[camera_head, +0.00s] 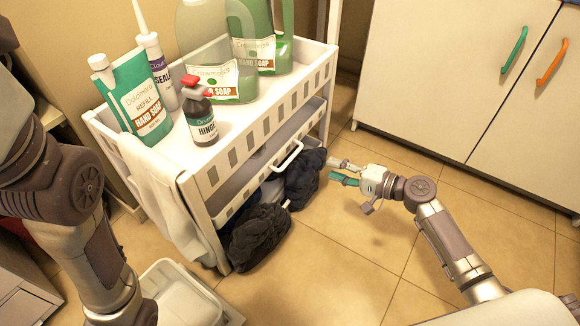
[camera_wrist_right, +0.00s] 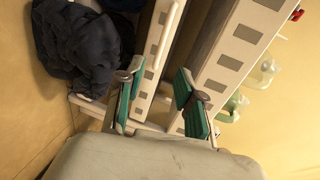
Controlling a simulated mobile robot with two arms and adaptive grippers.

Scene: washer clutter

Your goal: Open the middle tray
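The white slotted trolley (camera_head: 255,120) stands at centre in the head view. Its middle tray (camera_head: 232,205) sits below the top tray (camera_head: 221,172) and has a white bar handle (camera_head: 290,157) on its front. My right gripper (camera_head: 345,172) is open and empty, to the right of the handle and apart from it. In the right wrist view, the trolley appears turned on its side. There, the teal fingers (camera_wrist_right: 163,98) are spread, with the middle tray's slotted front (camera_wrist_right: 153,62) seen beyond and between them. The inside of the middle tray is mostly hidden. My left gripper is out of view.
Dark cloths (camera_head: 258,235) hang below the middle tray, near the handle. Bottles, including a red-capped one (camera_head: 203,125), stand on the top tray. A white cabinet (camera_head: 430,85) is at the right back. Tiled floor (camera_head: 350,250) in front is clear.

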